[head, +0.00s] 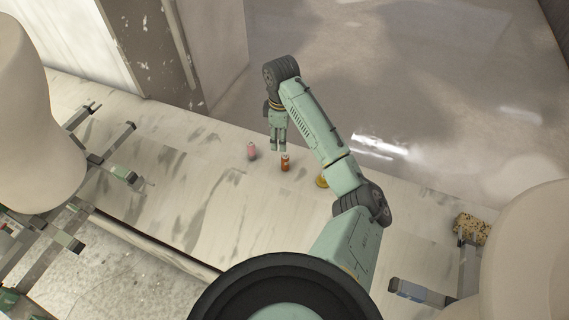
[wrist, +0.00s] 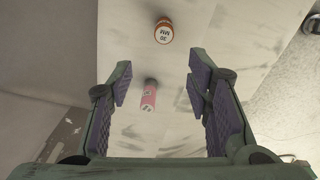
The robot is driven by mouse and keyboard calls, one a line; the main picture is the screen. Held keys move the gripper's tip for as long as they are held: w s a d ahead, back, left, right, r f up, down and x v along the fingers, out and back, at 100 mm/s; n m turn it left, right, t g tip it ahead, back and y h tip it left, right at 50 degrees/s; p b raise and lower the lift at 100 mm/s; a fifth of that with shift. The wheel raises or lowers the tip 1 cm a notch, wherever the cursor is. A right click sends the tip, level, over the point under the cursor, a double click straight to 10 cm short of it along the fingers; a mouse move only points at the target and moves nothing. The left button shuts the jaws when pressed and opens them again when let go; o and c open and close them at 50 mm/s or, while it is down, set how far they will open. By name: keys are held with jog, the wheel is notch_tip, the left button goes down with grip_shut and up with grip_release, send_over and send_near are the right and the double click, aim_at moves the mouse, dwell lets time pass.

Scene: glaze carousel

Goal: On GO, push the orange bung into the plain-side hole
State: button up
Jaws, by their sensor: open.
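A small orange-brown cylinder with a pale, lettered top, which looks like the orange bung (head: 285,163), stands on the pale streaked counter (head: 205,185). In the wrist view the orange bung (wrist: 163,31) is at the top, beyond the fingertips. My gripper (head: 278,149) is open and empty, above the counter near the orange bung and apart from it. In the wrist view the open gripper (wrist: 158,85) has a pink lettered cylinder (wrist: 148,97) showing between its fingers, lower down on the counter. I cannot make out a plain-side hole in either view.
The pink cylinder (head: 251,151) stands left of the orange bung, and a yellow-gold piece (head: 322,181) lies right of it, partly behind my arm. Large smooth beige forms (head: 35,120) with metal bars flank both sides. A speckled block (head: 472,228) sits far right. The left-middle counter is clear.

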aim_at(286, 156)
jog(key=f, duration=0.1)
jog(key=d+f, duration=0.1)
jog(key=f, duration=0.3)
jog(key=shift+s+d+f, duration=0.2)
jog(key=shift+s+f, duration=0.05)
jog(key=shift+s, duration=0.1)
jog(key=shift+w+d+f+p, duration=0.1)
jog(key=shift+f+p, duration=0.75)
jog(key=shift+f, duration=2.05)
grip_shut()
